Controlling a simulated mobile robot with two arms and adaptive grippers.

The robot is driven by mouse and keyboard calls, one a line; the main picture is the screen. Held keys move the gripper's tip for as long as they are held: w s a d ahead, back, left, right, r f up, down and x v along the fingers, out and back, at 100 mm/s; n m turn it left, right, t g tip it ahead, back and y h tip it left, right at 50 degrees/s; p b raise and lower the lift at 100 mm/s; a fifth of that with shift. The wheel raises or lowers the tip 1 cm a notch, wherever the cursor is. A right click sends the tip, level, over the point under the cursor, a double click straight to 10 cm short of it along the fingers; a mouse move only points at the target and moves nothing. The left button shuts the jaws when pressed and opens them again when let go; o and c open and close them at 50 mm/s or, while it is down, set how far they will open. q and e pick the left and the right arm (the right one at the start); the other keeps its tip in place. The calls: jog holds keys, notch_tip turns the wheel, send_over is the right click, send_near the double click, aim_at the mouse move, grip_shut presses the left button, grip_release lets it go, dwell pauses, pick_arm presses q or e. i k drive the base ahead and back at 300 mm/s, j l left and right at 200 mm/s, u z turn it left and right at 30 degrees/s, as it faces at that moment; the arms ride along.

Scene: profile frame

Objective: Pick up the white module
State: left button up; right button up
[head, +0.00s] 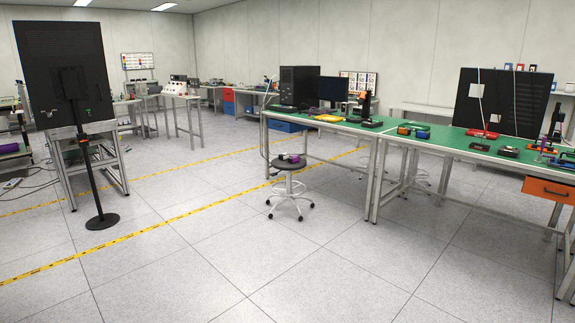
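I cannot pick out a white module for certain. A small purple and whitish object (291,158) lies on the round black seat of a stool (289,165) in the middle of the head view; it is too small to identify. White box-like equipment (177,87) stands on a far bench at the left. Neither of my grippers shows in the head view.
A green-topped workbench (455,141) runs along the right, with tools, a computer tower (299,87) and a dark panel (502,102). A black display stand (98,185) stands at the left. Yellow tape (180,217) crosses the grey floor, which is clear in front.

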aim_at(283, 157)
jog(key=i, duration=2.6)
jog(key=i+u, duration=0.1)
jog(key=i, duration=2.5)
